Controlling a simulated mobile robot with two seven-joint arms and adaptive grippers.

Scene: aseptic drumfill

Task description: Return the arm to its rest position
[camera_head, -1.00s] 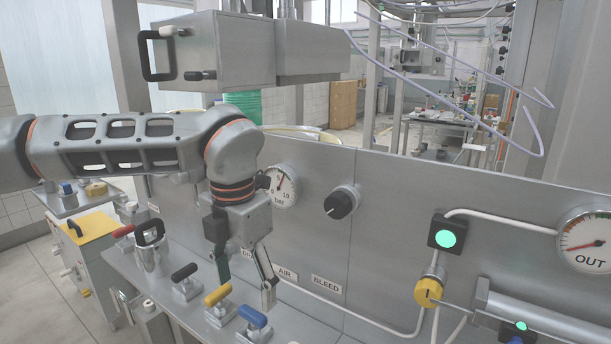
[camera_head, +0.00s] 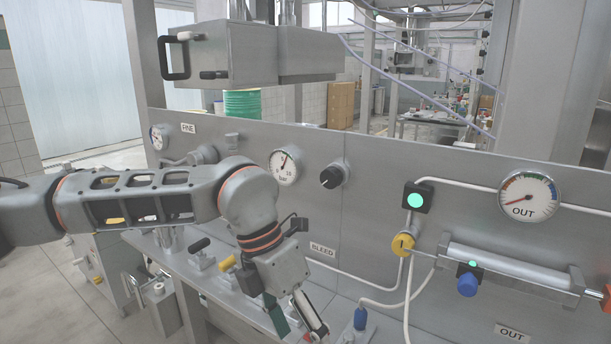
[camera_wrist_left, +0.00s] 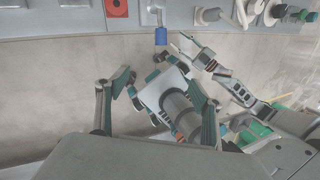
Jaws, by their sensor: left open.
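My left arm comes in from the left in the head view, in front of the grey panel. Its gripper (camera_head: 300,329) points down toward the lower edge of the picture, with its fingers apart and nothing visible between them. It hangs in front of the bench and left of a blue fitting (camera_head: 360,319). In the left wrist view, what looks like another arm of mine (camera_wrist_left: 237,90) reaches up from the right. Its gripper end (camera_wrist_left: 188,48) is small, and its fingers cannot be judged. My right gripper does not show in the head view.
The grey panel (camera_head: 400,165) carries a gauge (camera_head: 284,167), a black knob (camera_head: 333,175), a yellow knob (camera_head: 402,244) and an OUT gauge (camera_head: 530,197). Black (camera_head: 200,245) and yellow (camera_head: 226,263) handles stand on the bench beside my left arm. A grey box (camera_head: 225,55) hangs above.

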